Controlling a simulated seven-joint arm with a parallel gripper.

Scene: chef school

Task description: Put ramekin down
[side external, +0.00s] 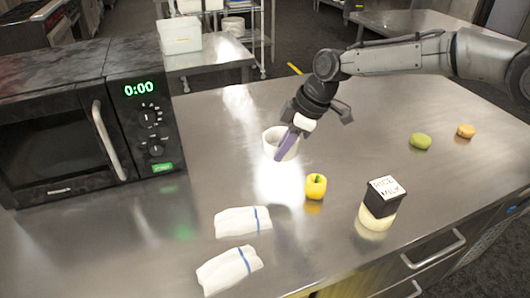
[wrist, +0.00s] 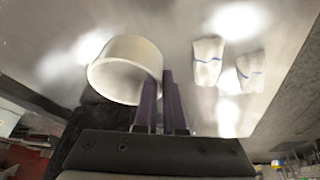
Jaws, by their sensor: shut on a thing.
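The white ramekin (side external: 271,139) is held by its rim in my gripper (side external: 289,143), near the middle of the steel counter. In the wrist view the ramekin (wrist: 112,65) is at the left, tilted, with its open mouth showing. My gripper (wrist: 167,92) has its purple fingers shut on the ramekin's wall, at the ramekin's right side. In the side view one purple finger hides part of the ramekin. The ramekin seems to be a little above the counter, but I cannot tell the exact gap.
A microwave (side external: 83,120) stands at the left. A yellow pepper (side external: 316,187), a rice milk container (side external: 381,197) and two folded towels (side external: 242,222) (side external: 229,269) lie toward the front. A green fruit (side external: 420,141) and an orange one (side external: 466,131) sit at the right. The counter (side external: 225,120) left of the ramekin is bare.

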